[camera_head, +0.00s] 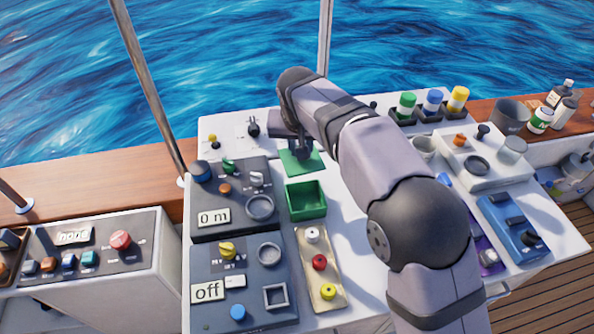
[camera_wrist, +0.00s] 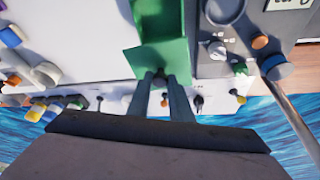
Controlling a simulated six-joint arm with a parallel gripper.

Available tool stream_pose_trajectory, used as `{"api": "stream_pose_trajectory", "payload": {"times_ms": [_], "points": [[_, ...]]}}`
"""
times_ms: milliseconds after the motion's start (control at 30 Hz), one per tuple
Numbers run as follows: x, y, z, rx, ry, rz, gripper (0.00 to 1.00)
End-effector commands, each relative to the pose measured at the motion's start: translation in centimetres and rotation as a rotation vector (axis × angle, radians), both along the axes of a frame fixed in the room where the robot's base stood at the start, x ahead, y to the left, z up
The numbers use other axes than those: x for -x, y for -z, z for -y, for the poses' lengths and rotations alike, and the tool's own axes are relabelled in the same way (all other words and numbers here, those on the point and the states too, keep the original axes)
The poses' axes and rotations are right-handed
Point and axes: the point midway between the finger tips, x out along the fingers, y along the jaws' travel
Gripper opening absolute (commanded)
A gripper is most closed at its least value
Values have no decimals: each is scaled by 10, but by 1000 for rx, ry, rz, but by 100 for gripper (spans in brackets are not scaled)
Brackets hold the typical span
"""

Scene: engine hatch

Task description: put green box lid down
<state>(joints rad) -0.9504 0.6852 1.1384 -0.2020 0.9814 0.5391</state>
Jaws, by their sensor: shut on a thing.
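The green box lid (camera_head: 302,162) is a flat green plate behind the open green box (camera_head: 306,203) in the head view. My gripper (camera_head: 303,150) is above the lid and mostly hidden by my arm. In the wrist view my gripper (camera_wrist: 161,78) is shut on a small dark knob on the lid (camera_wrist: 150,58). The green box (camera_wrist: 158,15) shows beyond the lid there, with its inside empty in the head view. The lid looks about level and close to the white table top; I cannot tell whether it touches it.
Dark control panels (camera_head: 232,205) with knobs stand left of the box. A beige tray (camera_head: 319,270) with white, red and yellow knobs lies in front. Coloured bottles (camera_head: 432,101) stand back right. White table top (camera_head: 350,215) is free right of the box.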

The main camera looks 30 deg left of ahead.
Motion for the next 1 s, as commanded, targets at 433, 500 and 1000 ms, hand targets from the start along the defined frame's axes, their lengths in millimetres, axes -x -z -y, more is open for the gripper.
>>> {"api": "stream_pose_trajectory", "payload": {"times_ms": [433,500,1000], "points": [[-50,30,-45,-3,-219,0,0],[-54,33,-48,-3,-243,2,0],[-60,50,-53,-6,-291,4,0]]}}
